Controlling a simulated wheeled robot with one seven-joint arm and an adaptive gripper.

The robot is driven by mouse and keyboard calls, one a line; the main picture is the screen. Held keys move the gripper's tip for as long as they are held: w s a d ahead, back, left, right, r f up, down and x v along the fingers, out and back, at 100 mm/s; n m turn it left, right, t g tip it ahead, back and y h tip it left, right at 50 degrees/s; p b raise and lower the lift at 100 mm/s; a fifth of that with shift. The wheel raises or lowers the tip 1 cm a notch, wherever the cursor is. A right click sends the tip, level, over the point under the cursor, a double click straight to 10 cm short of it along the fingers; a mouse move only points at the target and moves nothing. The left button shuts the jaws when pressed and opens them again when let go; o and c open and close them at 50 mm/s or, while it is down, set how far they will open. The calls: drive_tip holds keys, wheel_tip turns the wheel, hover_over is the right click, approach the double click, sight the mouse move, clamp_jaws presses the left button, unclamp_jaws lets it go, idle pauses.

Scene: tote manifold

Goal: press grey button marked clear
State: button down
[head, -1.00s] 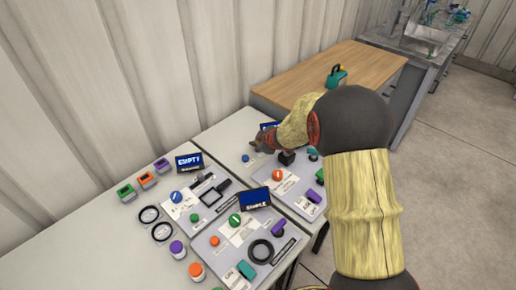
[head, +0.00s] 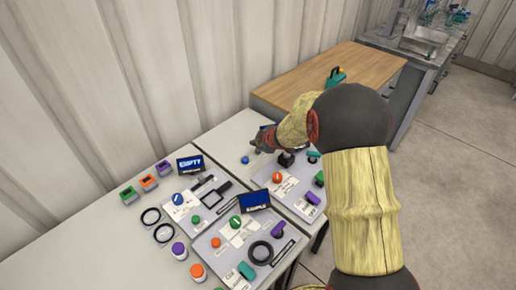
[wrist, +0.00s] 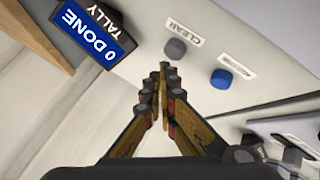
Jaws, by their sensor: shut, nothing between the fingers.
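The grey button (wrist: 175,49) stands on a pale panel in the wrist view, beside a label (wrist: 185,31) reading "CLEAR". My gripper (wrist: 163,68) is shut and empty. Its fingertips appear just below the grey button in the wrist view; whether they touch it I cannot tell. A blue button (wrist: 221,79) with its own label is to the right of the fingertips. In the head view my gripper (head: 259,147) is at the far panel, next to the blue button (head: 245,160). The grey button is not visible in the head view.
A display (wrist: 92,33) reading "0 DONE" and "TALLY" stands left of the buttons. Nearer panels hold other coloured buttons, an "EMPTY" display (head: 190,164) and a black ring (head: 259,252). A wooden-topped table (head: 330,75) with a teal object (head: 336,77) stands behind.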

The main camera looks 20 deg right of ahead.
sight(257, 151)
wheel_tip(257, 151, up, 5)
drive_tip(key=p, duration=0.5)
drive_tip(key=shift+p, duration=0.35)
idle(0.6)
